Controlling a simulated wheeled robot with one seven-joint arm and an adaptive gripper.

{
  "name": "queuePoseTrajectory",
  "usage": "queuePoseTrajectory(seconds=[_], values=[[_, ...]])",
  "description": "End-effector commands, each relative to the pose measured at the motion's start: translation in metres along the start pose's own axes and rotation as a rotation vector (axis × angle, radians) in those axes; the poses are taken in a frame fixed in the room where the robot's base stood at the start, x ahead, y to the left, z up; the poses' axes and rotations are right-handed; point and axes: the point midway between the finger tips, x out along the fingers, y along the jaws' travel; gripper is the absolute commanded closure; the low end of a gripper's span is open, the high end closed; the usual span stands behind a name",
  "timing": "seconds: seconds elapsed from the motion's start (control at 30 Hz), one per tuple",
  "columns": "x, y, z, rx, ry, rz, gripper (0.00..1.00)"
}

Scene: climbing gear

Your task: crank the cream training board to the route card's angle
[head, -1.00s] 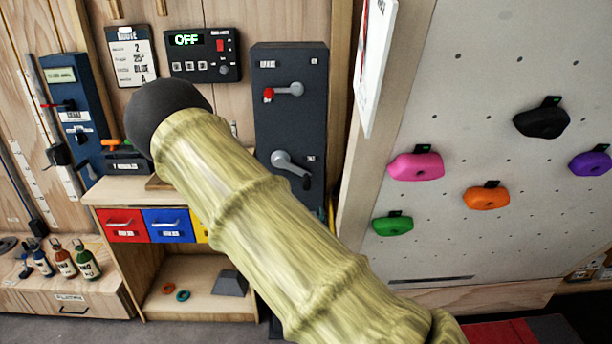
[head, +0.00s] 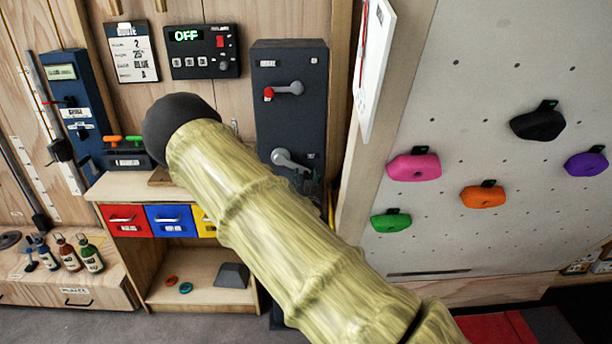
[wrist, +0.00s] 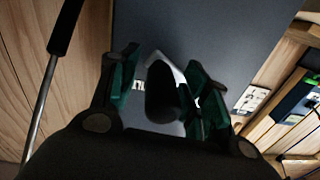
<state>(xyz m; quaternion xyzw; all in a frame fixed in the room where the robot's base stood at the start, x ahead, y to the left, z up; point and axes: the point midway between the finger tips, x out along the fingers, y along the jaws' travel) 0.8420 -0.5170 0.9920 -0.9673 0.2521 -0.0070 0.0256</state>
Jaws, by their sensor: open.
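The cream training board (head: 470,110) stands at the right in the head view, with coloured holds on it. The route card (head: 132,52) hangs at the upper left and appears to read 2, 25°, BLUE, A. A dark crank box (head: 290,115) stands in the middle; its lower grey crank (head: 285,158) has its handle end obscured by dark shapes. In the wrist view, my gripper (wrist: 163,64) is open, its green-padded fingers on either side of a black crank handle (wrist: 160,95). Whether they touch it is unclear.
An upper crank (head: 285,89) with a red knob sits on the same box. A control panel (head: 203,52) reading OFF is left of it. Below are a drawer shelf (head: 120,187) and bottles (head: 90,255). My arm hides part of the shelf. A white panel (head: 374,70) juts beside the board.

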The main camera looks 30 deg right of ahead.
Motion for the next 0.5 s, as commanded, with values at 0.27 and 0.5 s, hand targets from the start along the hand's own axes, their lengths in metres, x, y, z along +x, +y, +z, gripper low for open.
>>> queuePoseTrajectory(seconds=[0.27,0.5], values=[[0.0085,-0.0001,0.0009,0.0,-0.001,0.0,0.53],[0.0083,0.0,0.0008,0.0,-0.001,0.0,0.66]])
